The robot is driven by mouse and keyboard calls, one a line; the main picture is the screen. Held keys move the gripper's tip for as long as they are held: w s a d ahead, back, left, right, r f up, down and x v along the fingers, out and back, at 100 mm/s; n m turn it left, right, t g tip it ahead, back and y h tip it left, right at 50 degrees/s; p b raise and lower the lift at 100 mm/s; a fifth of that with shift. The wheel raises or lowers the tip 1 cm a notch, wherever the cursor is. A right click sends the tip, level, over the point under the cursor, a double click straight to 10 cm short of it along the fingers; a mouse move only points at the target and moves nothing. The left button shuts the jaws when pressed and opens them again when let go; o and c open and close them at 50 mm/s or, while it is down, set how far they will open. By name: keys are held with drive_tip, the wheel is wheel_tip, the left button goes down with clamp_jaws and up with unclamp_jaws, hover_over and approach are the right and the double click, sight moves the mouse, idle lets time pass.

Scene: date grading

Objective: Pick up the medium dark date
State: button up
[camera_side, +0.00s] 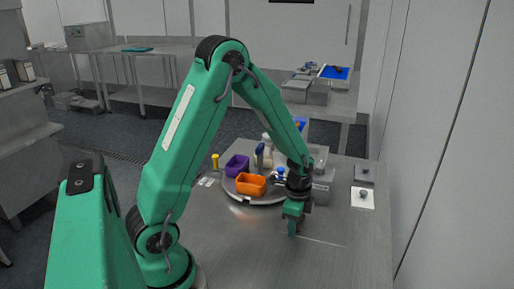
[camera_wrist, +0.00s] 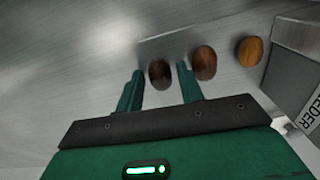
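Three dates lie in a row on a flat grey strip in the wrist view. The left one (camera_wrist: 160,75) is the darkest brown, the middle one (camera_wrist: 204,63) is reddish dark brown, and the right one (camera_wrist: 250,51) is light amber. My gripper (camera_wrist: 159,71) is open, its two green fingers apart. The darkest date shows between the fingertips; whether they are at its height I cannot tell. The middle date is just right of the right finger. In the side view my gripper (camera_side: 292,230) points down over the steel table, and no dates can be made out.
A grey box lettered "FEEDER" (camera_wrist: 296,50) stands right of the amber date. In the side view a round tray (camera_side: 270,200) holds an orange bin (camera_side: 250,184) and a purple bin (camera_side: 237,165). A white card (camera_side: 362,198) lies right. The front table is clear.

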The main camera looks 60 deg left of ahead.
idle(0.3)
drive_tip(key=c, duration=0.5)
drive_tip(key=shift+r, duration=0.7)
wheel_tip(320, 180, up, 3)
drive_tip(key=shift+d+r, duration=0.1)
drive_tip(key=shift+d, duration=0.05)
drive_tip(key=s+d+r, duration=0.1)
drive_tip(key=d+r, duration=0.1)
drive_tip(key=d, duration=0.1)
drive_tip(key=s+d+r, duration=0.2)
drive_tip(key=d, duration=0.2)
drive_tip(key=s+d+r, duration=0.1)
drive_tip(key=d+r, duration=0.1)
drive_tip(key=d, duration=0.1)
drive_tip(key=shift+s+d+r, duration=0.2)
drive_tip(key=shift+s+d, duration=0.05)
